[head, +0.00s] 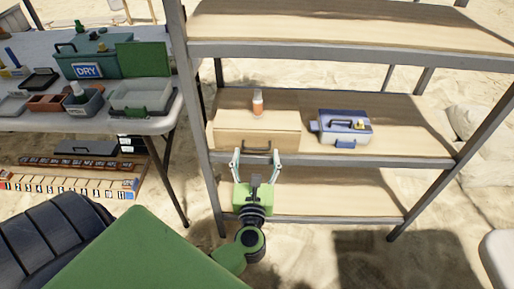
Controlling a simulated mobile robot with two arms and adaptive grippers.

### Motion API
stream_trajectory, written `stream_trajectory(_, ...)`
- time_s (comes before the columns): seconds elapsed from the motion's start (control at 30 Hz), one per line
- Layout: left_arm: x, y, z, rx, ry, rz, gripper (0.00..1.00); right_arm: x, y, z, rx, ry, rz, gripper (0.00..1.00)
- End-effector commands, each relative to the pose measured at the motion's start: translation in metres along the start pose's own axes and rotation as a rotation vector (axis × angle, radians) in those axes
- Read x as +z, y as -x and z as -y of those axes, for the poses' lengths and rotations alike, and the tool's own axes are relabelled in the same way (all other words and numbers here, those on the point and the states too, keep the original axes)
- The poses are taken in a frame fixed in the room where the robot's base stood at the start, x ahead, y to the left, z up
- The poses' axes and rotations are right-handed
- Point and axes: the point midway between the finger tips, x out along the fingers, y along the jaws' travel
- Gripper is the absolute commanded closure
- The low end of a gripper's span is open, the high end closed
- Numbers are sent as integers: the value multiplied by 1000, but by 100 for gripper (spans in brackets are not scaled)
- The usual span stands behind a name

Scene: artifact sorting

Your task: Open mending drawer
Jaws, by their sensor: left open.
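A light wooden box with a drawer front (228,137) sits on the middle shelf at the left; I take it for the mending drawer. It looks shut. A dark bar handle (257,150) is on its front. My left gripper (256,156) is open, with its two fingers pointing up on either side of the handle. I cannot tell whether the fingers touch the handle or the front. My right gripper is not in view.
An orange and white bottle (257,103) stands on the wooden box. A blue-grey case (344,128) is to its right. Metal shelf posts (197,120) flank the shelf. A cluttered table (150,124) is at left.

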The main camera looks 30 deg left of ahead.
Motion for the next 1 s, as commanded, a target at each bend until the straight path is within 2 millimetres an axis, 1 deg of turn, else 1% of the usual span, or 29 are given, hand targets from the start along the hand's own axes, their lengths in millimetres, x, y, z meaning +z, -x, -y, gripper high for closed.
stream_trajectory(0.03,1,-9,0,1,-1,2,33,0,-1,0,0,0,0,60)
stream_trajectory(0.1,1,-18,0,0,-2,2,33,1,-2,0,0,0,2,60)
stream_trajectory(0.2,1,-28,0,0,-1,2,33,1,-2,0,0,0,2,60)
stream_trajectory(0.33,0,-33,0,0,0,-1,33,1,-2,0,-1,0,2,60)
stream_trajectory(0.57,0,-34,0,0,-1,-1,33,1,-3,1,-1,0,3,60)
stream_trajectory(0.6,0,-34,0,0,-1,-1,36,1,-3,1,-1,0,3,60)
stream_trajectory(0.67,0,-33,0,0,-1,-1,51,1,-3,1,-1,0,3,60)
stream_trajectory(0.7,0,-33,0,0,-1,-1,62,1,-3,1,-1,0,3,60)
stream_trajectory(0.77,0,-33,0,-1,-1,0,77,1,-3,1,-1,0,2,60)
stream_trajectory(0.87,-1,-32,0,-1,0,-1,77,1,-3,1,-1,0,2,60)
stream_trajectory(0.97,-2,-20,1,-3,0,-3,77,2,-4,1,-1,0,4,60)
stream_trajectory(1.0,-3,-11,1,-4,0,-6,77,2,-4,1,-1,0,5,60)
